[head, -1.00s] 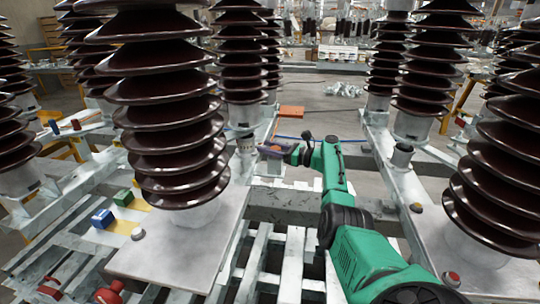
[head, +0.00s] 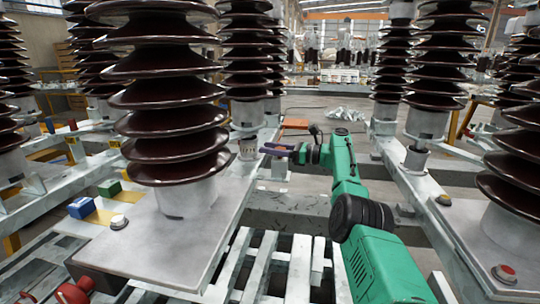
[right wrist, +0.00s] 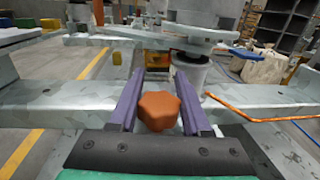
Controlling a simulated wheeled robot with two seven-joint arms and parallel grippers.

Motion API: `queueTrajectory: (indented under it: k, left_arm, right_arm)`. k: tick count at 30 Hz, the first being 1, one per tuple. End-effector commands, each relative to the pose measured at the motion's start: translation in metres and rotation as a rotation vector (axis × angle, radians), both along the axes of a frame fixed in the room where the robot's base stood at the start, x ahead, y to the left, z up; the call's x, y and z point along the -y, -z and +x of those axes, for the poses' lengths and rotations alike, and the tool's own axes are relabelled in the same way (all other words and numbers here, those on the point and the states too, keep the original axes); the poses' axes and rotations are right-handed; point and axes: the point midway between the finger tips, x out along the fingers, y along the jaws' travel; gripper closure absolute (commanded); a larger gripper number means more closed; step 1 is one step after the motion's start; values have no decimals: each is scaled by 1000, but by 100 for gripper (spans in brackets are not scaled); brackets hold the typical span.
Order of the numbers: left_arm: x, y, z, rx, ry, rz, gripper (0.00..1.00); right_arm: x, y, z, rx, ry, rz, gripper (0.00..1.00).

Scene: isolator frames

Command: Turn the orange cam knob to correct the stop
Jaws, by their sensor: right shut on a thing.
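The orange cam knob (right wrist: 159,111) is a lobed knob between the two purple fingers of my right gripper (right wrist: 160,85) in the right wrist view. The fingers are shut on its sides, nearer their bases than their tips. In the head view my right gripper (head: 278,149) reaches left to the metal frame beside the base of an insulator column. The knob cannot be made out clearly there. The stop cannot be identified surely in either view. My left gripper is not in view.
Tall brown ribbed insulators (head: 172,100) stand on grey steel frames left and right. Blue (head: 81,208) and green (head: 109,188) blocks sit at left. A thin orange rod (right wrist: 262,119) lies right of the gripper. Slatted beams (head: 262,262) lie below my arm.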

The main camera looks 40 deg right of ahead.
Motion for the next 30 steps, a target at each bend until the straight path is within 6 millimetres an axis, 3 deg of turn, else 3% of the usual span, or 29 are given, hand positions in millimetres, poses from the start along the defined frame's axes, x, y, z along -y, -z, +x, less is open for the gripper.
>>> queueTrajectory:
  k: [14, 15, 17, 29, 30]
  left_arm:
    - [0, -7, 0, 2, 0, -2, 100]
    - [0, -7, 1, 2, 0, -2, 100]
    - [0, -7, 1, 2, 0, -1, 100]
    - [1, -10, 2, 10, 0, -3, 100]
    - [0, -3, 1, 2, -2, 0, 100]
  right_arm:
    - [0, 9, -3, -20, -9, -3, 100]
    - [0, 9, -3, -21, -9, -2, 45]
    - [0, 9, -3, -20, -9, -3, 22]
    - [1, 4, -3, -12, -7, -2, 22]
    - [1, 3, -4, -12, -7, -2, 22]
